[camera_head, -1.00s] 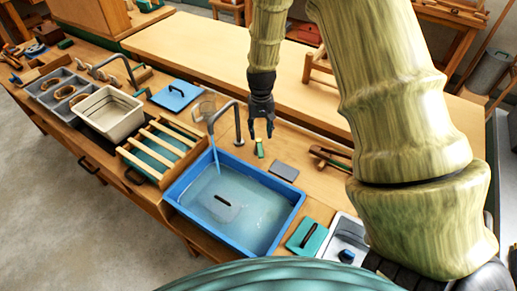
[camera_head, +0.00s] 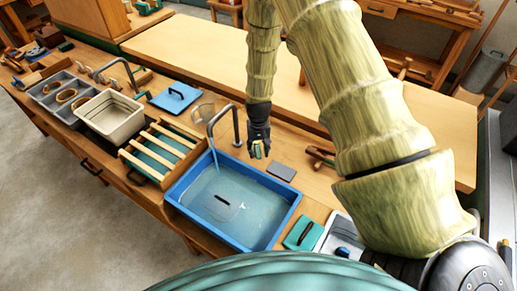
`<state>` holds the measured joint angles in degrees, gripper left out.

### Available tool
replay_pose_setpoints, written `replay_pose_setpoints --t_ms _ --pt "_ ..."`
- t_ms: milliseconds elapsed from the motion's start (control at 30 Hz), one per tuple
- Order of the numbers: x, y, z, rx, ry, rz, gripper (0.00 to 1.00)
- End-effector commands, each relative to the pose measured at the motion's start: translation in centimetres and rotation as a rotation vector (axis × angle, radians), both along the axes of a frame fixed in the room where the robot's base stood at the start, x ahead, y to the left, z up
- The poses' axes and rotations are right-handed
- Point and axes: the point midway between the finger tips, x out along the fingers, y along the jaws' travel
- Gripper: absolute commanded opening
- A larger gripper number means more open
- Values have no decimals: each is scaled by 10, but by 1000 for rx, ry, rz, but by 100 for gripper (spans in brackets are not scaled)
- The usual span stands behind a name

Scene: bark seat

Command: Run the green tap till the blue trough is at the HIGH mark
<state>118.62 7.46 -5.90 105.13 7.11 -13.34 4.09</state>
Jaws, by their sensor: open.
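The blue trough (camera_head: 268,236) stands on the bench and holds pale blue water (camera_head: 240,190). A grey plate with a dark slot (camera_head: 222,201) shows in the water. A dark bent spout (camera_head: 233,108) rises behind the trough, and a thin blue stream (camera_head: 215,157) falls from it into the water. The small green tap handle (camera_head: 258,152) is behind the trough, right of the spout. My gripper (camera_head: 258,154) is open, pointing down with its dark fingers at the handle and partly hiding it. I cannot tell whether they touch. No HIGH mark is readable.
A slatted wooden rack (camera_head: 160,152) adjoins the trough's left side, with a cream basin (camera_head: 111,116) beyond it. A grey slab (camera_head: 281,171) lies right of the tap. A teal block with a dark handle (camera_head: 303,233) sits right of the trough. A clear vessel (camera_head: 203,114) stands behind the spout.

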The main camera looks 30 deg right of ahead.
Motion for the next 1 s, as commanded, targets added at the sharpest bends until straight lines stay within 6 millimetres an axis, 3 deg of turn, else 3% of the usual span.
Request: replay_pose_setpoints --t_ms 467,500,733,1000 --pt "0 0 -9 0 0 0 41" --pt "0 0 -9 0 0 0 39" --pt "0 0 -9 0 0 0 0" --pt "1 2 -9 0 0 -3 0"
